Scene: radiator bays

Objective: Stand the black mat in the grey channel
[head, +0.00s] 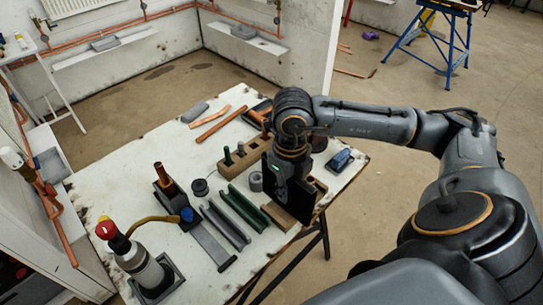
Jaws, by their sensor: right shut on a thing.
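My right gripper (287,192) points down over the right part of the white table (120,180). It is shut on a thin dark panel, which looks like the black mat (303,203). The mat is on edge, close above the tabletop; I cannot tell whether it touches anything. The grey channel (227,226) lies on the table to the left of the gripper, long and narrow, and looks empty. A green channel (245,208) lies beside it, between it and the gripper. My left gripper is out of view.
A wooden block with holes (232,166) stands behind the channels. A gas torch (145,268) stands in a dark holder at front left. A flat grey strip (212,243) lies left of the grey channel. A phone-like device (342,160) lies at the right edge.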

